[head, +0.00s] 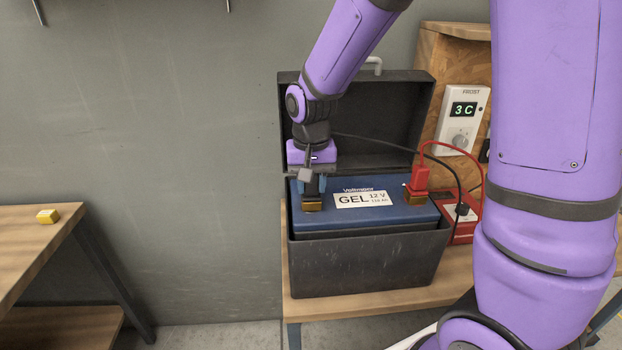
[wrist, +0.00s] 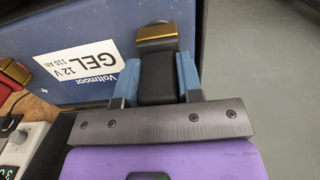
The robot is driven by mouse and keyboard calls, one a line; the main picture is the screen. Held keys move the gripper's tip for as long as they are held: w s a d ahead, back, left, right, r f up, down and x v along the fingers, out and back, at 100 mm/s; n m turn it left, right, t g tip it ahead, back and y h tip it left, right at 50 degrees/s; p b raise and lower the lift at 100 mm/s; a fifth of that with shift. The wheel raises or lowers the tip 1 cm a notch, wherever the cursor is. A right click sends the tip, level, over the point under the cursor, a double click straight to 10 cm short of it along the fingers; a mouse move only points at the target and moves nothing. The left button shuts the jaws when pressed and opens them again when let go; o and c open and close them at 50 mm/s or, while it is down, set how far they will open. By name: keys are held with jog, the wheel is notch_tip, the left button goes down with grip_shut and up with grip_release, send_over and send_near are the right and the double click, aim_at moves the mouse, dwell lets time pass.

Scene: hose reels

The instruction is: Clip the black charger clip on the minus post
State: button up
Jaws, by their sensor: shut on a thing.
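The blue gel battery (head: 365,217) sits in a black box (head: 365,265) with its lid open. My gripper (head: 312,185) is over the battery's left end, pointing down. Its blue fingers (wrist: 157,80) are shut on the black charger clip (wrist: 158,78). A brass-coloured piece (wrist: 157,38) is right at the clip's end; it also shows in the head view (head: 312,204) on the battery's left end. I cannot tell whether it is the minus post or the clip's jaw, nor whether the clip grips the post. The red clip (head: 420,178) stands at the battery's right end.
A red charger (head: 462,225) stands right of the box, with black and red cables behind the battery. A white thermostat (head: 463,118) reading 3 C is on the wooden panel. The floor between is clear.

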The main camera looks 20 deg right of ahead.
dwell(0.3)
jog(key=o, duration=1)
jog(key=shift+o, duration=0.2)
notch_tip(320, 180, up, 10)
jog(key=shift+r, duration=0.35)
jog(key=shift+s+d+r, duration=0.15)
jog(key=shift+s+r, duration=0.1)
jog(key=shift+r, duration=0.05)
jog(key=s+d+r+n+t, duration=0.1)
jog(key=s+d+r, duration=0.1)
jog(key=s, duration=0.5)
jog(key=s+d+r+n+t, duration=0.1)
jog(key=s+d+r+t, duration=0.1)
jog(key=s, duration=0.4)
jog(key=s+d+r+n+t, duration=0.1)
jog(key=s+d+r+t, duration=0.1)
jog(key=s, duration=0.5)
jog(key=shift+s+d+r+n, duration=0.3)
jog(key=shift+r, duration=0.45)
